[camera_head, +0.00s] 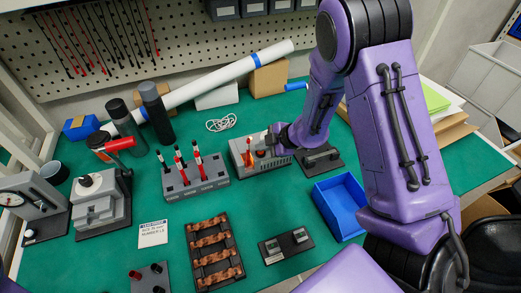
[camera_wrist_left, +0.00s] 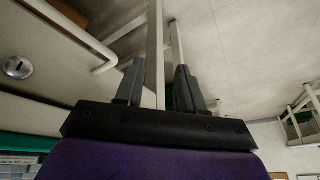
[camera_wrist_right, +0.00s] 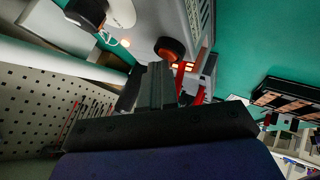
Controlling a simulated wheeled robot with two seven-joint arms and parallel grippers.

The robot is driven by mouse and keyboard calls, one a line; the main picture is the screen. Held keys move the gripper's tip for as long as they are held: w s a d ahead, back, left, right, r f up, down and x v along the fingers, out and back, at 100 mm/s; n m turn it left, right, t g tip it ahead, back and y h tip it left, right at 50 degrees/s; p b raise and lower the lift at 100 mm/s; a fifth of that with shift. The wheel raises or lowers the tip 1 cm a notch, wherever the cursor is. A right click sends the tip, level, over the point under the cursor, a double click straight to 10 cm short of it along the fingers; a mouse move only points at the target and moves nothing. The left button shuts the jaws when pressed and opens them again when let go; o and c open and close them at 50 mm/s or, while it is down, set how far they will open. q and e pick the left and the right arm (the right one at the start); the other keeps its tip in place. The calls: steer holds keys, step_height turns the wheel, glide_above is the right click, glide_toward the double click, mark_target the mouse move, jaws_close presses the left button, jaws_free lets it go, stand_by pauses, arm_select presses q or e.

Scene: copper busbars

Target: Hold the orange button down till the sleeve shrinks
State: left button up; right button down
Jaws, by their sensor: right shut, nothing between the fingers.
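A grey box-shaped device (camera_head: 272,164) stands near the middle of the green table. In the right wrist view its round orange-red button (camera_wrist_right: 170,46) shows just beyond my fingertips. A small red upright piece (camera_head: 249,157) stands at the device's left end; red parts with an orange glow (camera_wrist_right: 187,67) show beside the button in the right wrist view. I cannot tell which is the sleeve. My right gripper (camera_wrist_right: 160,68) is shut and empty, close to the button; contact cannot be told. My left gripper (camera_wrist_left: 158,72) is open and empty, away from the table.
A grey block with red-and-black tools (camera_head: 196,180) stands left of the device. A blue tray (camera_head: 340,207) lies to the right. Dark cylinders (camera_head: 156,112) stand behind left.

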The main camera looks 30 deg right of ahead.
mark_target(263, 153)
steer(key=shift+r+p, duration=0.9)
steer(key=shift+p, duration=0.1)
step_height(263, 153, up, 5)
steer(key=p, duration=0.5)
